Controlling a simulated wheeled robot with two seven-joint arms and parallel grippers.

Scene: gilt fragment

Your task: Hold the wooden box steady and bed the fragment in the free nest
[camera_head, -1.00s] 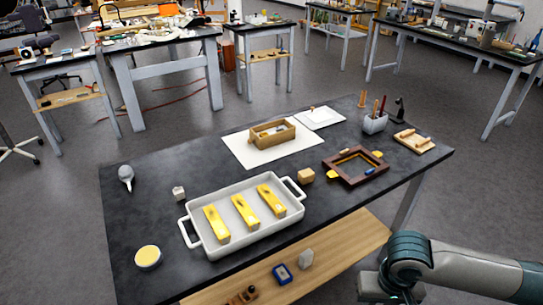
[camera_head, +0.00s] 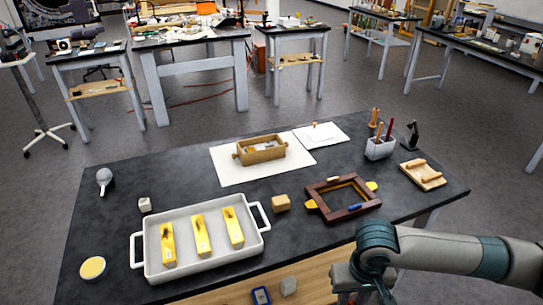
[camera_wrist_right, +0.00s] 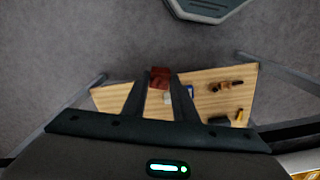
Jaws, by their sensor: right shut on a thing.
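The wooden box (camera_head: 240,160) sits on a white sheet (camera_head: 227,178) on the dark table in the head view; small grey and yellow things show inside, but its nests are too small to make out. My right arm comes in at the lower right, in front of the table. My right gripper (camera_wrist_right: 159,84) is shut on a small reddish-brown piece (camera_wrist_right: 159,73), seen between its fingertips in the right wrist view. I cannot tell whether this is the fragment. My left gripper is in neither current view.
A white tray (camera_head: 138,262) with yellow blocks stands at the front left. A dark frame (camera_head: 322,210), a small wooden block (camera_head: 281,202) and a tool cup (camera_head: 379,149) stand to the right. A lower shelf (camera_head: 318,275) holds small items.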

